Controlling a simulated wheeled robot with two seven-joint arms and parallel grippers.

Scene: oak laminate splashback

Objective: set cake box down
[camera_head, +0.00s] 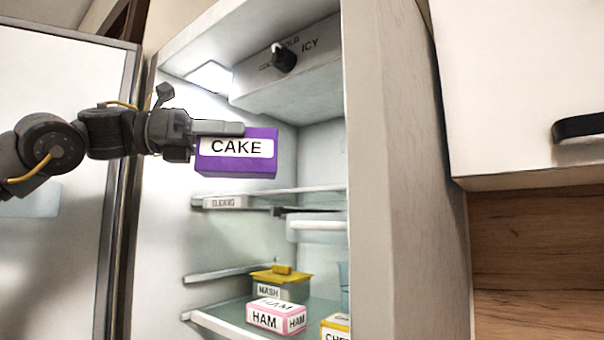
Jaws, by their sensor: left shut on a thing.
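A purple box labelled CAKE (238,165) is held up inside the open fridge, above the upper glass shelf (262,199) and clear of it. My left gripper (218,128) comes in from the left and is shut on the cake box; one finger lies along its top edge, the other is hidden. The box looks nearly level. My right gripper is not in view.
On the lower shelf (216,325) stand a yellow-lidded container labelled MASH (281,290), a pink-and-white HAM box (270,317) and a partly cut-off yellow box (336,327). A control knob (284,60) hangs at the fridge top. The open door (70,240) is at left.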

